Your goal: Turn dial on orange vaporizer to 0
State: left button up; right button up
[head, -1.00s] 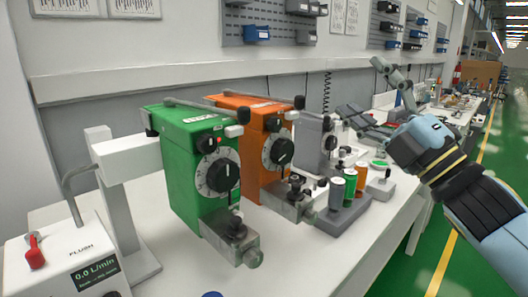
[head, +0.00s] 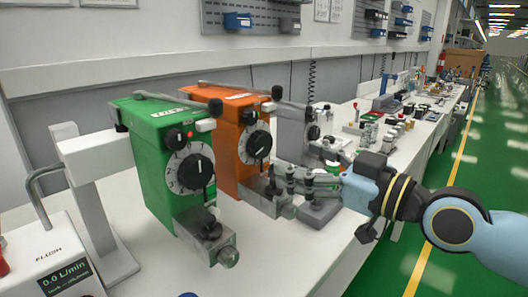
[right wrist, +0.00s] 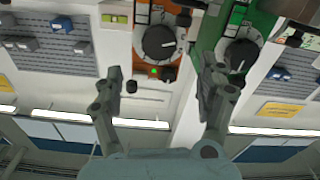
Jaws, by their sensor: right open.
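The orange vaporizer (head: 225,152) stands behind and to the right of the green vaporizer (head: 148,160) on the white bench. Its dial (head: 258,145) has a black knob on a pale scale; the numbers are too small to read. My right gripper (head: 277,178) is open and empty, just in front and slightly below that dial, apart from it. In the right wrist view, the orange vaporizer's dial (right wrist: 159,42) appears beyond and between my open fingers (right wrist: 163,78). The green vaporizer's dial (right wrist: 240,55) is beyond the right-hand finger. My left gripper is not in view.
A grey vaporizer (head: 292,130) stands beyond the orange one. A grey block (head: 318,214) sits beneath my right gripper. A white flush unit (head: 55,262) is at the front left. The bench front is clear.

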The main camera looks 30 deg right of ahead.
aim_at(265, 147)
jog(key=b+x, duration=0.1)
jog(key=x, duration=0.7)
jog(key=shift+w, duration=0.2)
jog(key=shift+c, duration=0.2)
jog(key=c, duration=1.1)
